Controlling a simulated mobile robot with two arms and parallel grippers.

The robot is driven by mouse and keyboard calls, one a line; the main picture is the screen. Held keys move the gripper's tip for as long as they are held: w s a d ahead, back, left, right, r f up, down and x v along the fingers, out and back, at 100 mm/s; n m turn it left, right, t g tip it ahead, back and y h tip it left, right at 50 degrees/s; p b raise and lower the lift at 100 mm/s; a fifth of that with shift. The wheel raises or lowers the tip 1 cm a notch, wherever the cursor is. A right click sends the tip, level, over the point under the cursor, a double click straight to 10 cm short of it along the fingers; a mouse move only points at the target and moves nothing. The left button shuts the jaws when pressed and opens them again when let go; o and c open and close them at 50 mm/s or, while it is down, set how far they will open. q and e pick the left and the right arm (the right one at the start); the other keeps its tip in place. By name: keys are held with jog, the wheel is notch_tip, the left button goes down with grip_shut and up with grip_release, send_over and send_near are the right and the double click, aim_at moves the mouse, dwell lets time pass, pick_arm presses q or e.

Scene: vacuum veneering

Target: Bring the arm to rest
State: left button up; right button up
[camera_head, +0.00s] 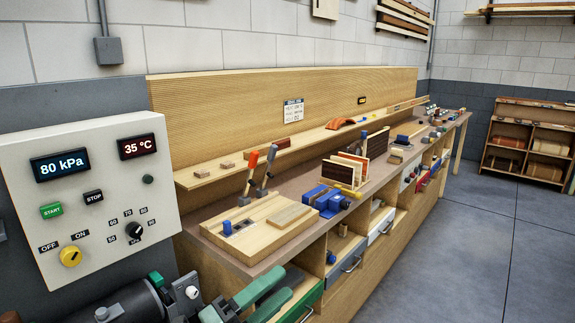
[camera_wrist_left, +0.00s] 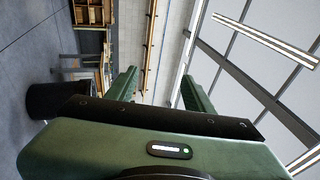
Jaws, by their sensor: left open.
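My left gripper (camera_head: 279,281) shows at the bottom of the head view, low in front of the workbench. Its green fingers point up and right, near the bench's front edge and a green drawer front. In the left wrist view my left gripper (camera_wrist_left: 158,84) shows two green fingers spread apart with nothing between them. The wrist picture is turned on its side, with the wall and ceiling beyond the fingers. My right gripper is in neither view.
A control panel (camera_head: 88,198) reading 80 kPa and 35 °C stands at left. The workbench (camera_head: 225,262) carries a wooden board (camera_head: 258,228), a blue vise (camera_head: 326,201) and upright panels (camera_head: 350,168). A shelf unit (camera_head: 528,143) stands at far right. The floor (camera_head: 450,240) right of the bench is clear.

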pick_arm(q)
jog(key=w+a+f+n+t+y, duration=0.1)
jog(key=a+f+n+t+y, duration=0.5)
jog(key=a+n+y, duration=1)
jog(key=s+a+f+n+g+y, duration=0.1)
jog(key=s+f+n+g, duration=0.15)
jog(key=f+n, duration=0.2)
jog(key=s+a+f+n+g+y, duration=0.1)
jog(key=s+f+n+g, duration=0.15)
jog(key=f, duration=0.35)
jog(key=s+f+n+g, duration=0.1)
jog(key=s+f+g, duration=0.3)
jog(key=s, duration=0.3)
jog(key=s+f+n+g+h, duration=0.1)
jog(key=s+f+n+g, duration=0.15)
jog(key=s+f, duration=0.35)
jog(key=s+f+n+g, duration=0.1)
jog(key=s+f+g, duration=0.25)
jog(key=s, duration=0.55)
notch_tip(320, 180, down, 24)
jog(key=g, duration=0.2)
jog(key=s+a+f+g, duration=0.1)
jog(key=s+a+f, duration=0.2)
jog(key=s+f, duration=1.4)
jog(key=shift+s+f+m, duration=0.35)
jog(key=shift+s+f, duration=0.05)
jog(key=shift+a, duration=0.1)
